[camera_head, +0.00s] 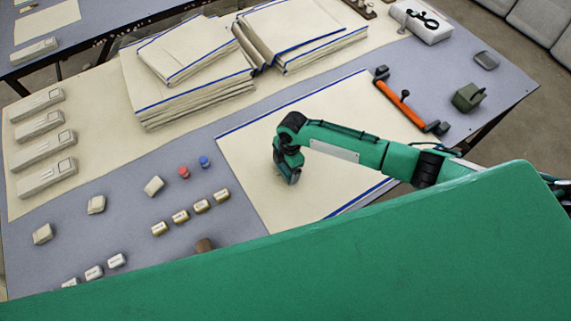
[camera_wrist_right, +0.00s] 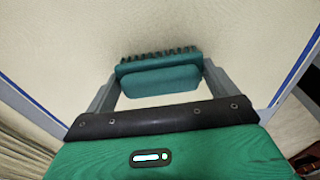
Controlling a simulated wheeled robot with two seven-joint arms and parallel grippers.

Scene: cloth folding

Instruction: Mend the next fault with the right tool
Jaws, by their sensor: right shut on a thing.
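My right gripper (camera_head: 288,168) is over the left part of a cream cloth (camera_head: 335,205) with blue stripes along two edges. In the right wrist view the gripper (camera_wrist_right: 158,80) is shut on a teal brush (camera_wrist_right: 160,78) with dark bristles. The bristles face the cloth (camera_wrist_right: 60,45); I cannot tell whether they touch it. A faint greyish patch shows beside the bristles, and I cannot tell if it is a mark or shadow. My left gripper is not in view.
Stacks of folded cloth (camera_head: 190,90) stand at the back. An orange-handled tool (camera_head: 405,103) and a dark green object (camera_head: 468,97) lie at the right. Spools (camera_head: 180,216), red (camera_head: 184,172) and blue (camera_head: 204,161) pieces and pale blocks (camera_head: 153,186) are left of the cloth.

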